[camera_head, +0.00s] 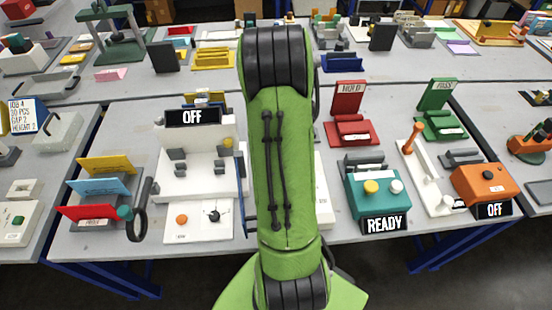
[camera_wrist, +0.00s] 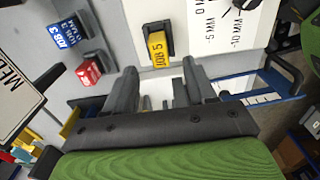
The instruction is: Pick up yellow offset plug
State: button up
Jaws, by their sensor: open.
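The wrist view shows a small yellow plug (camera_wrist: 157,45) marked "JOB 5", seated in a dark holder on a pale panel. It is the only yellow plug-like piece I see close to my gripper (camera_wrist: 159,88). My gripper is open and empty, its two grey fingers apart. The yellow plug appears beyond the fingertips, roughly in line with the gap between them. I cannot tell the exact distance. In the head view my green arm covers the middle of the bench, and my gripper and this plug cannot be made out.
In the wrist view, a blue plug (camera_wrist: 68,34) and a red plug (camera_wrist: 88,70) sit to the left. A white dial plate (camera_wrist: 228,22) is at the upper right, and a blue-edged part (camera_wrist: 268,86) lies to the right. A white machine (camera_head: 200,185) with an "OFF" sign stands left of my arm.

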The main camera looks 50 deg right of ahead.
notch_tip(320, 180, down, 7)
jog(key=shift+d+r+b, duration=0.1)
jog(key=shift+b, duration=0.45)
jog(key=shift+r, duration=0.1)
grip_shut()
